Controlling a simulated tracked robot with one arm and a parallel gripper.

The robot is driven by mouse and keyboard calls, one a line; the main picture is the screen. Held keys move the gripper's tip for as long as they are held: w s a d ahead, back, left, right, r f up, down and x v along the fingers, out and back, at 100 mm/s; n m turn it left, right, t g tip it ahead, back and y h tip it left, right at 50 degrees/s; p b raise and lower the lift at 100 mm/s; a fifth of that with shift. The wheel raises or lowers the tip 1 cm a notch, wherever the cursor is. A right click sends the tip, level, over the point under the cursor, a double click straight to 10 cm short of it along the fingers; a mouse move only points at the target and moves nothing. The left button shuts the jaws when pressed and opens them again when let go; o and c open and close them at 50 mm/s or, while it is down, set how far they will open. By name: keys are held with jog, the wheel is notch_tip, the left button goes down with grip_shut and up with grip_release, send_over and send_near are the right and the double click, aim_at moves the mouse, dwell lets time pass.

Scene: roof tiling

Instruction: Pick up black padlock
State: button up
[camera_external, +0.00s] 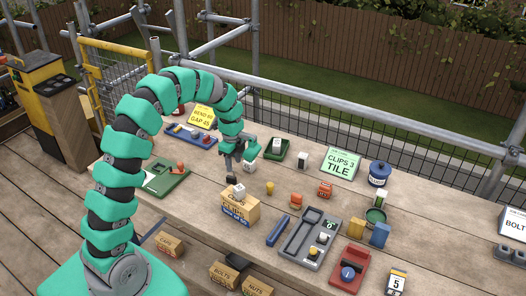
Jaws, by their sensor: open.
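My gripper (238,164) is at the end of the green arm, low over the middle of the table and pointing down. It is open. A small black thing (231,180) sits just below its left finger and may be the black padlock; it is too small to be sure. I cannot tell whether a finger touches it. No other thing in view is clearly a black padlock.
A cardboard box (239,207) with a white block on it stands just in front of my gripper. A dark green tray (277,149) is behind it to the right. A green tray (165,180) lies left. A grey tray (308,238) and red tray (349,272) lie front right.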

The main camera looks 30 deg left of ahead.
aim_at(234, 177)
notch_tip(234, 177, down, 2)
jog(key=shift+f, duration=0.2)
jog(key=shift+a+f+p, duration=0.2)
jog(key=shift+f+p, duration=0.1)
jog(key=shift+f, duration=2.5)
grip_shut()
